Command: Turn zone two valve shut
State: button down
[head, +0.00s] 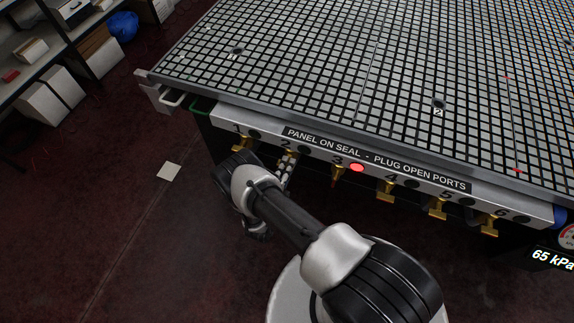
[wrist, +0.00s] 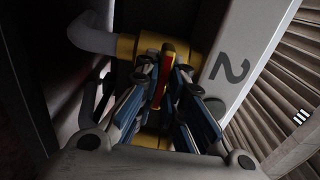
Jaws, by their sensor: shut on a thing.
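The zone two valve is a brass body (wrist: 150,43) with a red and yellow handle (wrist: 168,65), beside the printed "2" in the wrist view. In the head view its brass (head: 291,153) shows a little under the "2" on the front rail, mostly hidden by my gripper. My gripper (wrist: 163,88) has its blue-and-grey fingers on either side of the handle and is shut on it. In the head view my gripper (head: 286,172) is below the rail at the valve. The fingers hide part of the handle, so I cannot tell its full turn.
Brass valves one (head: 243,142), three (head: 338,174) and four (head: 386,190) sit along the rail (head: 320,158), with more to the right. A red lamp (head: 357,167) glows beside three. A gauge (head: 567,237) has a "65 kPa" readout. The floor (head: 130,240) at left is mostly clear.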

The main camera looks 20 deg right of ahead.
jog(key=c, duration=1.7)
grip_release()
jog(key=v, duration=1.2)
